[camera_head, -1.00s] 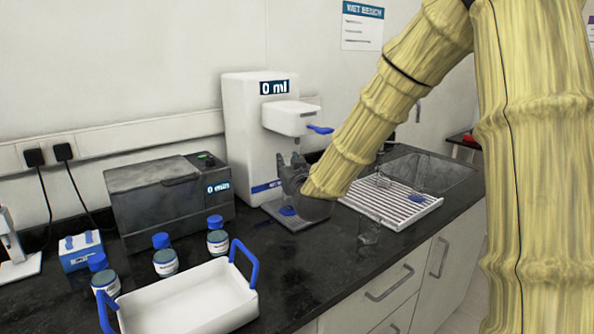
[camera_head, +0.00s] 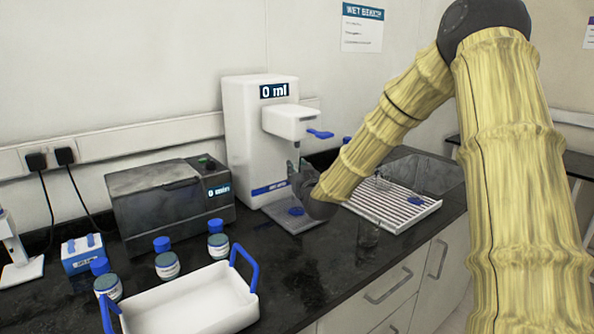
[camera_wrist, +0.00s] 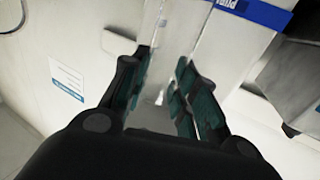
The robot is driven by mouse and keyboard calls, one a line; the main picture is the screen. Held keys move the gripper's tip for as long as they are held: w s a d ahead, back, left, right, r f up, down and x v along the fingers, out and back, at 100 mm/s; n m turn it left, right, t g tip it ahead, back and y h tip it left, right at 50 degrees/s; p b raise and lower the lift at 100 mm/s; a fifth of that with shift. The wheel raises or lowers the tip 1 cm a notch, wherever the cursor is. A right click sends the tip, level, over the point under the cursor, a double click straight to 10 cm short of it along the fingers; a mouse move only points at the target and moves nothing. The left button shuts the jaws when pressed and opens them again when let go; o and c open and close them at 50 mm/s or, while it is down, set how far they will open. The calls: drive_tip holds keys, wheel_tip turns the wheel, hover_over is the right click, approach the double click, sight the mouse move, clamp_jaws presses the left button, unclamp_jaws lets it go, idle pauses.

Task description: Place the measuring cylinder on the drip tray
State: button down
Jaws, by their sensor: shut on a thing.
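My gripper (camera_head: 300,180) is in front of the white dispenser, below its spout and over the drip tray (camera_head: 312,223). In the wrist view, my gripper (camera_wrist: 166,75) is shut on a clear upright tube, the measuring cylinder (camera_wrist: 170,45). In the head view its clear body is hard to make out. A blue base-like piece (camera_head: 295,211) shows over the dark tray, below my fingers; it looks like the cylinder's foot. I cannot tell whether it touches the tray or hangs just above it.
The dispenser (camera_head: 245,130) reads 0 ml. A white ribbed draining rack (camera_head: 390,208) with glassware stands to the right, beside the sink. A clear beaker (camera_head: 368,236) stands on the bench in front. A grey box (camera_head: 165,205), several blue-capped bottles and a white blue-handled tray (camera_head: 190,305) are left.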

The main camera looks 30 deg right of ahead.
drive_tip(key=shift+a+f, duration=0.1)
drive_tip(key=c, duration=1.1)
unclamp_jaws()
drive_tip(key=shift+s, duration=0.1)
drive_tip(key=b+v, duration=0.1)
drive_tip(key=v, duration=1.1)
drive_tip(key=shift+b, duration=0.3)
